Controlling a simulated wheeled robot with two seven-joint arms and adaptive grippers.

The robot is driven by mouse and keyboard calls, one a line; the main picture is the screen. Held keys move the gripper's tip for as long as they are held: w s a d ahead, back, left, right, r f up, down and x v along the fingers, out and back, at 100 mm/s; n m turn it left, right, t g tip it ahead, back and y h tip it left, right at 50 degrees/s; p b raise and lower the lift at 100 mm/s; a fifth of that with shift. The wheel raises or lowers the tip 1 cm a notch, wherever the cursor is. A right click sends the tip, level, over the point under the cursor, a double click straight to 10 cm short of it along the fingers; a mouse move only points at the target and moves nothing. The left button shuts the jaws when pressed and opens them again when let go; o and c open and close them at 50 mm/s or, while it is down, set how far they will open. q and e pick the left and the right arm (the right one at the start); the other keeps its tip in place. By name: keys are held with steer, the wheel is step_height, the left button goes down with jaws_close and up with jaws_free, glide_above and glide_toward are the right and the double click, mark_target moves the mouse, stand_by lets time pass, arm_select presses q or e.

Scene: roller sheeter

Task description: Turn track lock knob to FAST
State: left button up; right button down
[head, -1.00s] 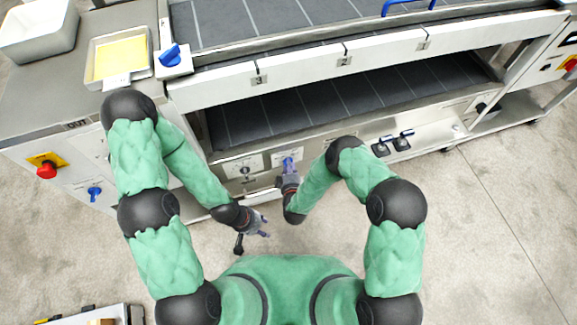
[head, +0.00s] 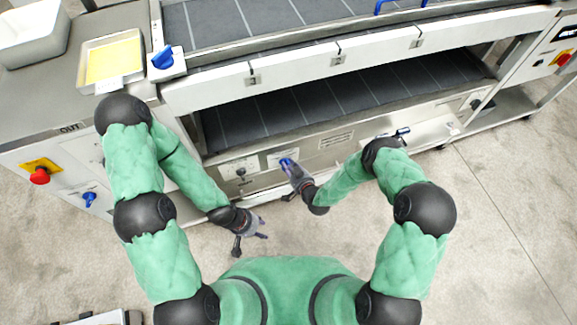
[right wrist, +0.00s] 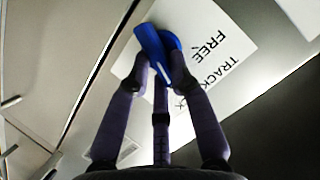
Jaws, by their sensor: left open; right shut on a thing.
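The blue track lock knob (head: 286,161) sits on the machine's lower front panel. In the right wrist view the knob (right wrist: 156,48) has a long blue handle, slanted from upper left to lower right. Its white label (right wrist: 215,62) reads FREE and TRACK, with part of the lettering hidden; the word FAST does not show. My right gripper (head: 291,168) is shut on the knob, and its two fingers flank the handle in the right wrist view (right wrist: 158,70). My left gripper (head: 262,228) is open and empty, in front of the panel, lower left of the knob.
The conveyor's grey belts (head: 330,105) lie behind the panel. A red stop button (head: 39,176) and another blue knob (head: 89,198) are on the left front. A blue knob (head: 163,58) stands near the yellow tray (head: 113,60).

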steer(key=m+y, duration=0.1)
steer(key=f+m+y, duration=0.1)
steer(key=m, duration=0.1)
steer(key=shift+s+d+f, duration=0.1)
steer(key=shift+s+d, duration=0.05)
steer(key=shift+s, duration=0.05)
steer(key=shift+s+m, duration=0.1)
steer(key=shift+m, duration=0.2)
stand_by(0.4)
steer(key=c, duration=1.1)
jaws_free()
steer(key=shift+w, duration=0.2)
steer(key=v, duration=1.2)
steer(key=shift+w+d, duration=0.1)
steer(key=shift+d, duration=0.1)
